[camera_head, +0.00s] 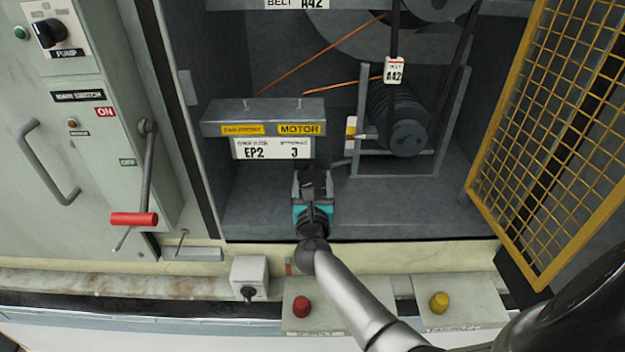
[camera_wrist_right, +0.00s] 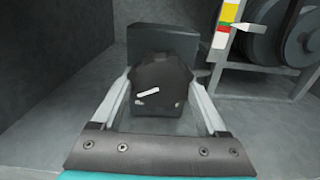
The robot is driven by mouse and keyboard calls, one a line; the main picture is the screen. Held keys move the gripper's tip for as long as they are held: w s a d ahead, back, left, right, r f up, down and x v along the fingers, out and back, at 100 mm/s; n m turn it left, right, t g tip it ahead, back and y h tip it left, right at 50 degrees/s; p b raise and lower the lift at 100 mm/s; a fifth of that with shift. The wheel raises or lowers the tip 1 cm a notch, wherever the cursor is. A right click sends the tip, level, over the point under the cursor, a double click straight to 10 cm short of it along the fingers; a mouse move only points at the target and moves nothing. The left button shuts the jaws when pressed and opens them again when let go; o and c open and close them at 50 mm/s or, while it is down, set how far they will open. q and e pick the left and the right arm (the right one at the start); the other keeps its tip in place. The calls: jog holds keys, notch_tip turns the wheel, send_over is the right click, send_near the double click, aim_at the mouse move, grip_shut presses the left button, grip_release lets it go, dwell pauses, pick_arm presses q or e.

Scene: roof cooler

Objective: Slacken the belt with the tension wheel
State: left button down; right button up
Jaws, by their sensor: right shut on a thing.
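The tension wheel, a dark faceted knob with a white mark (camera_wrist_right: 160,80), sits in front of a dark block on the cabinet floor. My right gripper (camera_head: 313,178) is shut on it, with one finger on each side in the right wrist view. In the head view the gripper largely hides the wheel. The black belt (camera_head: 395,25) runs down to the motor pulley (camera_head: 408,137). A coloured strip (camera_head: 350,132) with a white pointer stands left of the pulley; the pointer (camera_wrist_right: 250,27) reaches the strip in the wrist view. My left gripper is not in view.
A yellow mesh door (camera_head: 548,120) stands open at right. A grey box labelled EP2 and MOTOR (camera_head: 265,117) is behind my gripper. A red-handled lever (camera_head: 135,218) is at left. Red (camera_head: 302,306) and yellow (camera_head: 439,302) buttons and a black switch (camera_head: 249,293) line the front.

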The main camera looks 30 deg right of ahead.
jog(key=shift+n, duration=0.4)
jog(key=n+p, duration=0.2)
jog(key=n, duration=0.3)
jog(key=shift+n, duration=0.3)
jog(key=n+p, duration=0.2)
jog(key=n, duration=0.4)
jog(key=shift+s+d+r, duration=0.1)
jog(key=n+p, duration=0.2)
jog(key=n, duration=0.4)
jog(key=shift+r+n, duration=0.1)
jog(key=shift+n, duration=0.3)
jog(key=n+p, duration=0.1)
jog(key=n, duration=0.2)
jog(key=shift+n+p, duration=0.35)
jog(key=shift+n, duration=1.35)
jog(key=o, duration=1.3)
jog(key=shift+c, duration=0.2)
